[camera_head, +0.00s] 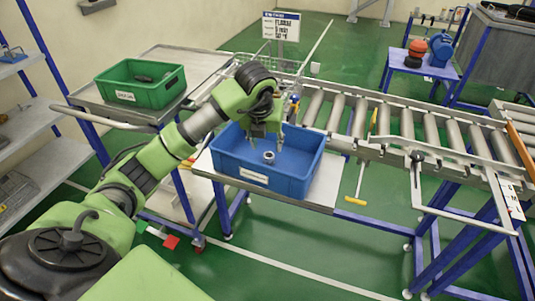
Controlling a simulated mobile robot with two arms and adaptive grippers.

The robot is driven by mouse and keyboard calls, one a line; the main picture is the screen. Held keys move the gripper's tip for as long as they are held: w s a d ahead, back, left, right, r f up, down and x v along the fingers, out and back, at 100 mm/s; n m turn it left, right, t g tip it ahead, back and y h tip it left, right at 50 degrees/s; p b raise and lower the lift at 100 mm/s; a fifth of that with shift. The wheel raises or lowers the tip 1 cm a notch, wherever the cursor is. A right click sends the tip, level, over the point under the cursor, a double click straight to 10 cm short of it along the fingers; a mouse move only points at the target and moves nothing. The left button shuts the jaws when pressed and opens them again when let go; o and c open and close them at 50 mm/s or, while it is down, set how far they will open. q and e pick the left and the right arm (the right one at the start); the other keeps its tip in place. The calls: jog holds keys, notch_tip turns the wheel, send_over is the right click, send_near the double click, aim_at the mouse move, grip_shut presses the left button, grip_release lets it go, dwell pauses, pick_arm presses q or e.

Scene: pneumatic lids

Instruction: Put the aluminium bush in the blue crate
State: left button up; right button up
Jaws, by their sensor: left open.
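The blue crate (268,181) stands on a grey shelf at the near end of the roller conveyor. A small silvery ring-shaped part, which looks like the aluminium bush (268,157), lies inside the crate on its floor. My left gripper (264,141) is open above the crate, pointing down, over the crate's back part. The bush is just below and in front of the fingers, apart from them. My right gripper is not in view.
A green crate (172,91) with dark parts in it stands on a grey cart (100,106) at the left. The roller conveyor (407,122) runs off to the right. A sign (281,27) stands behind. Orange and blue objects sit on a far blue table (421,69).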

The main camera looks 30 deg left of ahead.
pick_arm(q)
jog(key=v, duration=0.3)
jog(key=shift+s+r, duration=0.15)
jog(key=shift+r, duration=0.1)
dwell(0.4)
